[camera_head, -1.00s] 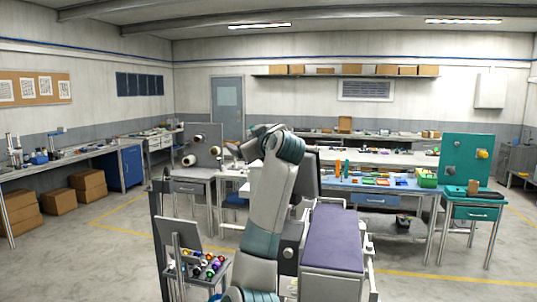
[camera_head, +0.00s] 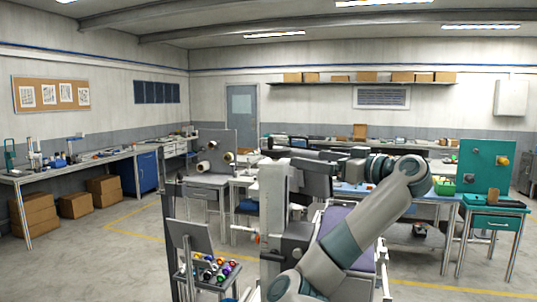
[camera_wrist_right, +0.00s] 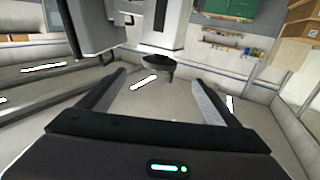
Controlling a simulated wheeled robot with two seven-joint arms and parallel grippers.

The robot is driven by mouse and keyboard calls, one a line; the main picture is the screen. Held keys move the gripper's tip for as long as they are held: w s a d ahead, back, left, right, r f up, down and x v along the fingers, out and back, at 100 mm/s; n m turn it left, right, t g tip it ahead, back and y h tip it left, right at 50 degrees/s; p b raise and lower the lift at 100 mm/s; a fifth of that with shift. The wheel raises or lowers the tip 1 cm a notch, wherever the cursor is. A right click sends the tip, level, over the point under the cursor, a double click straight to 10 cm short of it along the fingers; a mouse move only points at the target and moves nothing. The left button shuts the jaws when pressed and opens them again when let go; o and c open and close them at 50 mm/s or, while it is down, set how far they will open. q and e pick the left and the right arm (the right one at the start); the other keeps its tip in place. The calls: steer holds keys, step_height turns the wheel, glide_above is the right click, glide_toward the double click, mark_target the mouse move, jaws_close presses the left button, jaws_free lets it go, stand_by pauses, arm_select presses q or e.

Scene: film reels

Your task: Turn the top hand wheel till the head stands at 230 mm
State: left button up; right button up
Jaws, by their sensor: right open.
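A tall pale machine column (camera_head: 273,205) stands in the middle of the head view, with a grey head (camera_head: 312,178) on its right side. In the right wrist view the picture is upside down, and a dark round hand wheel (camera_wrist_right: 157,61) sits at the end of the white column (camera_wrist_right: 160,28). My right gripper (camera_wrist_right: 155,85) is open and empty. The wheel shows between and beyond its fingers, apart from them. In the head view the right gripper (camera_head: 288,143) is small near the column top. No height scale is readable. My left gripper is not in view.
A purple-topped bed (camera_head: 335,225) lies beside the column, partly behind my right arm. A rack of coloured balls (camera_head: 212,268) stands at the front left. A green panel bench (camera_head: 487,165) stands at the right. Open floor (camera_head: 110,265) lies to the left.

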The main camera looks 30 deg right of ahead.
mark_target(271, 147)
steer(key=shift+w+a, duration=0.1)
steer(key=shift+w, duration=0.05)
steer(key=shift+w, duration=0.1)
steer(key=p+x, duration=0.4)
steer(key=x, duration=0.3)
steer(key=p+x, duration=0.5)
steer(key=x, duration=0.3)
steer(key=shift+w+r, duration=0.25)
steer(key=shift+w, duration=0.1)
steer(key=shift+w+a+f+p, duration=0.15)
steer(key=shift+w+p, duration=0.2)
steer(key=shift+w, duration=0.35)
steer(key=shift+f, duration=0.1)
steer(key=c, duration=1.1)
